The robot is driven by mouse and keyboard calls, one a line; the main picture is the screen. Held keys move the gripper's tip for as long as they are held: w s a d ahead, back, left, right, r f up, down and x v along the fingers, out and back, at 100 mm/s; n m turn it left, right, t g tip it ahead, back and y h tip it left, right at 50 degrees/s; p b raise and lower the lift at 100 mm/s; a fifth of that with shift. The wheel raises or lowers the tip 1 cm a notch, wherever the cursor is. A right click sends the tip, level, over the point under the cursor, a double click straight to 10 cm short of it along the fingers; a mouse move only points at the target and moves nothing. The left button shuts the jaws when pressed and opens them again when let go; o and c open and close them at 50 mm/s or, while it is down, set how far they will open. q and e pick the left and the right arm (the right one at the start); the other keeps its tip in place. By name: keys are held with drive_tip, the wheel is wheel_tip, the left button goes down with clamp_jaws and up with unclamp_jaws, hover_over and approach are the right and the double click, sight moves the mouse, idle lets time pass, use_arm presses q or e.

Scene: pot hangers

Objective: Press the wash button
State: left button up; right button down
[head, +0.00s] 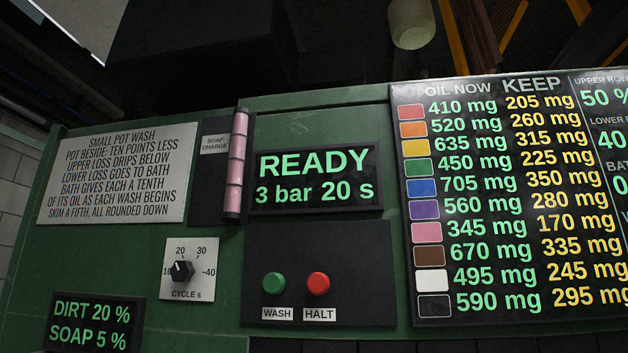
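The green wash button (274,283) sits on a black button plate (345,258) on the green machine panel, with a "WASH" label (277,314) below it. The red halt button (318,284) is just to its right, above a "HALT" label (320,316). The display (315,178) above reads "READY", "3 bar 20 s". Neither of my grippers shows in the head view.
A cycle dial (182,271) is left of the buttons, its pointer toward the upper left. A pink soap charge tube (236,165), an instruction plate (118,173), a "DIRT 20 %, SOAP 5 %" display (92,324) and a large oil board (515,200) are also on the panel.

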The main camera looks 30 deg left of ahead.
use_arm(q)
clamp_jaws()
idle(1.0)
